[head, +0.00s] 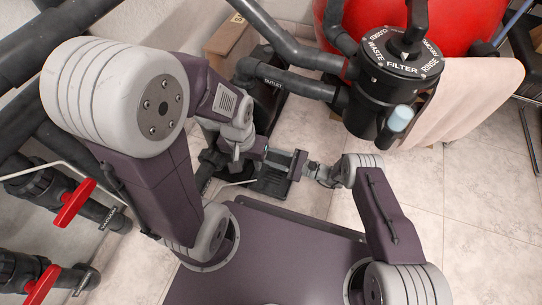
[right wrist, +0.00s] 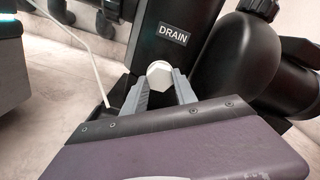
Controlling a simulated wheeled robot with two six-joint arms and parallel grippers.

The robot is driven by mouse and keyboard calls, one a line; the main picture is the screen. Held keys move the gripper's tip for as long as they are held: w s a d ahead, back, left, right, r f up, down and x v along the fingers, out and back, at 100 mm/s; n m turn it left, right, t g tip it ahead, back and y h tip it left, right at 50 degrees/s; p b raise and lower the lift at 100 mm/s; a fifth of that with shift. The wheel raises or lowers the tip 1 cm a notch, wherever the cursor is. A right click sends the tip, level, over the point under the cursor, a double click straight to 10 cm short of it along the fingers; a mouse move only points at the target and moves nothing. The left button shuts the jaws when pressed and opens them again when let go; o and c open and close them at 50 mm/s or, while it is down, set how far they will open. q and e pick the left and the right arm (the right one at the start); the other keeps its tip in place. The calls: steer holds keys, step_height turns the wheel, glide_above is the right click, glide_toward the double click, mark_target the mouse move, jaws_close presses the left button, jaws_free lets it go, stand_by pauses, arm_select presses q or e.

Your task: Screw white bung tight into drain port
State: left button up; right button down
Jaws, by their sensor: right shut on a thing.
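The white bung (right wrist: 158,72), with a hexagonal head, sits just below the DRAIN label (right wrist: 173,34) on a black housing in the right wrist view. My right gripper (right wrist: 158,80) is shut on the bung, one grey finger on each side. The drain port is hidden behind the bung, so I cannot tell how deep the bung sits. In the head view, my left gripper (head: 262,155) is small and crowded against dark parts near the centre, and its jaws are unclear. The bung does not show in the head view.
The black filter valve (head: 402,68) stands at the upper right before a red tank (head: 470,22). A black outlet pipe (head: 290,80) crosses the top centre. Red-handled valves (head: 72,203) are at the left. Tiled floor (head: 460,200) is clear at the right.

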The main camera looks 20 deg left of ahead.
steer(key=m, duration=0.5)
steer(key=shift+m, duration=0.3)
steer(key=c, duration=0.9)
jaws_free()
